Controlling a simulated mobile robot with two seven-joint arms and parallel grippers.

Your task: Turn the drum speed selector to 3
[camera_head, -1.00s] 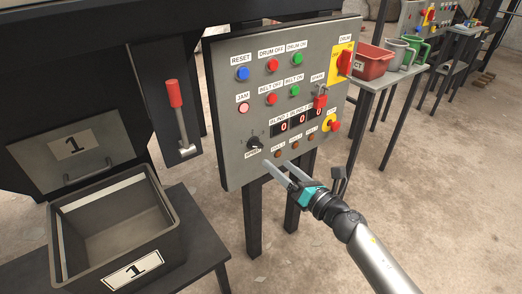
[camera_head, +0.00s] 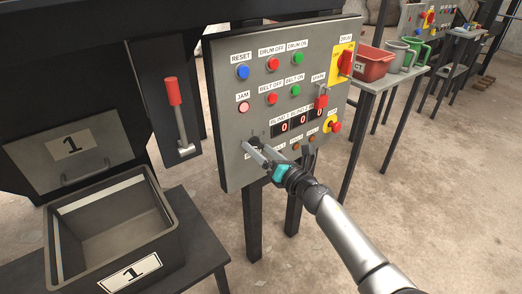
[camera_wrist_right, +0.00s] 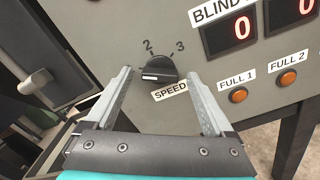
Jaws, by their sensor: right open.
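The drum speed selector (camera_wrist_right: 160,68) is a black round knob on the grey control panel, with the SPEED label (camera_wrist_right: 171,91) below it. In the right wrist view, the numerals 2 and 3 show above it. A white mark on the knob lies at its left side, not at the 3; no numeral shows there. In the head view the selector (camera_head: 254,141) is partly covered by my right gripper. My right gripper (camera_wrist_right: 158,76) is open, its fingers either side of the knob, with visible gaps. It also shows in the head view (camera_head: 255,149). My left gripper is not in view.
The panel (camera_head: 222,110) also carries coloured push buttons, red displays (camera_head: 297,121) and a yellow-backed red stop button (camera_head: 334,126). FULL lamps (camera_wrist_right: 239,95) sit just right of the selector. A red-handled lever (camera_head: 174,93) and a grey bin (camera_head: 120,254) are at the left.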

